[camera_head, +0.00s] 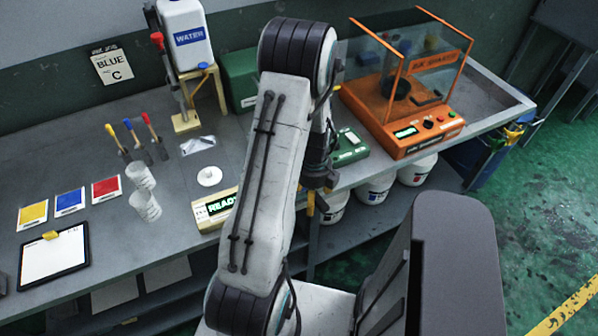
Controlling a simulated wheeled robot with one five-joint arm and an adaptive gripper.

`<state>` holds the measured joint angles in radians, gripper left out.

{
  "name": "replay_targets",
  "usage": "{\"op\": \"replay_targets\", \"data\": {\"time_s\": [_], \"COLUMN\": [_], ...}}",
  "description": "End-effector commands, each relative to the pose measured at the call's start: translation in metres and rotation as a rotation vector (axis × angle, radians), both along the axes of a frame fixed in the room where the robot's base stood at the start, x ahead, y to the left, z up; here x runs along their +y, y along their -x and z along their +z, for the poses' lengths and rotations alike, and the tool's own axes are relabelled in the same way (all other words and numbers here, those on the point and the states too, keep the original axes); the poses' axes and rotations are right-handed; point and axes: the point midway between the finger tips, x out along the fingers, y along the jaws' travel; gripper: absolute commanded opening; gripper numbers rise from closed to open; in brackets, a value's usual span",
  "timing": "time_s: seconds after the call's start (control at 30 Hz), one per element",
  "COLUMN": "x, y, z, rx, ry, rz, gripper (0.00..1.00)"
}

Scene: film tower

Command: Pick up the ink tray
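No object is clearly marked as the ink tray, and I cannot tell which one it is. Three white-bordered squares lie in a row at the left of the grey bench: yellow (33,214), blue (69,201) and red (106,188). A small round white dish (209,176) lies near the bench's middle. My gripper (322,182) is mostly hidden behind my raised arm, near the bench's front edge, to the right of the squares and the dish. Its fingers are not clear, and nothing held shows.
Clear cups (145,206), a READY display box (214,209) and a clipboard (54,255) stand or lie on the bench (165,245). An orange machine (408,125) with clear panels stands at right. White buckets (375,189) stand below. Green floor is open at right.

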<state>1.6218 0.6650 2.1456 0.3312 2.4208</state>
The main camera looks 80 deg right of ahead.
Motion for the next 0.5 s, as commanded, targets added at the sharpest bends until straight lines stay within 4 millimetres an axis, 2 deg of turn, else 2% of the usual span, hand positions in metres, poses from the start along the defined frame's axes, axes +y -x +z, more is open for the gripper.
{"op": "replay_targets", "data": {"time_s": [0.4, 0.5], "x": [0.0002, 0.0002], "y": [0.0003, 0.0003], "z": [-0.0067, -0.0066], "rx": [0.000, 0.000], "ry": [0.000, 0.000], "rz": [0.000, 0.000], "gripper": [0.69, 0.61]}}
